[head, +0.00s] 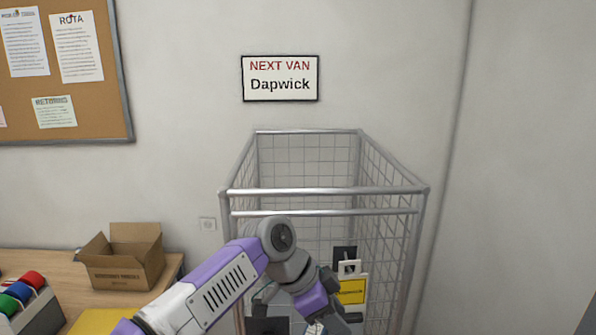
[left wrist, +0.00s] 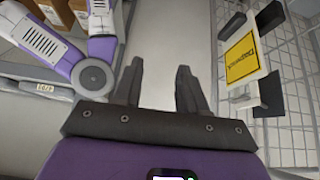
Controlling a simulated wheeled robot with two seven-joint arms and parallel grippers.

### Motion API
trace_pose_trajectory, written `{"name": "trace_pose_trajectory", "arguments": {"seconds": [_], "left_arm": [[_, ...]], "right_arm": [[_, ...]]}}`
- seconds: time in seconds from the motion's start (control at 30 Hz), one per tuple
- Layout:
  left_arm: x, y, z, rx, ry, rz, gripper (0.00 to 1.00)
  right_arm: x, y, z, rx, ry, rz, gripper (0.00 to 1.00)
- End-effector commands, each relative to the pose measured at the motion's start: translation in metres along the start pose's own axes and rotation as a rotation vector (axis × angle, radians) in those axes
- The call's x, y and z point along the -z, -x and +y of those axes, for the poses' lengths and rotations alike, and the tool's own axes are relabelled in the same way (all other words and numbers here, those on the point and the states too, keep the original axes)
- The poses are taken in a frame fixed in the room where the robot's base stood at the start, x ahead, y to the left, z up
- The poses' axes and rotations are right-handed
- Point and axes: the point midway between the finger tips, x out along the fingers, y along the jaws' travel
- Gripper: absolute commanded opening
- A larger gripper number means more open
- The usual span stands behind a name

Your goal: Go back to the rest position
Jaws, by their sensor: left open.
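My left arm comes in from the lower left in the head view and reaches to the front of the wire cage (head: 322,191). Its gripper is at the bottom of that view, where the wrist and the frame edge partly hide it. In the left wrist view my left gripper (left wrist: 160,66) is open, with nothing between its fingers and pale floor beyond them. A white plate with a yellow label (head: 351,291) is to the right of the gripper. It also shows in the left wrist view (left wrist: 242,59), by the cage mesh. My right gripper is not in view.
A wooden counter (head: 161,267) at left holds an open cardboard box (head: 126,262) and a rack of coloured rolls (head: 28,308). A sign (head: 280,79) reading "NEXT VAN Dapwick" hangs above the cage. A grey bag (left wrist: 46,90) shows in the left wrist view.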

Motion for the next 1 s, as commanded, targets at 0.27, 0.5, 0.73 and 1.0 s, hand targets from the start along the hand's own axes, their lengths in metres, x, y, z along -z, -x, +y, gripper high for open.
{"name": "trace_pose_trajectory", "arguments": {"seconds": [0.27,0.5,0.73,1.0], "left_arm": [[-0.043,-0.058,-0.029,0.016,0.162,-0.019,0.42],[-0.104,-0.127,-0.052,0.038,0.361,-0.043,0.42],[-0.212,-0.228,-0.061,0.077,0.669,-0.079,0.42],[-0.347,-0.332,-0.022,0.132,1.048,-0.119,0.42]], "right_arm": [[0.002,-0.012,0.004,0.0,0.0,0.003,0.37],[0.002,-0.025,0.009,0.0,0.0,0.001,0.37],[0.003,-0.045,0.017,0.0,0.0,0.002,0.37],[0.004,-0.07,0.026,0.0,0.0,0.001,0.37]]}}
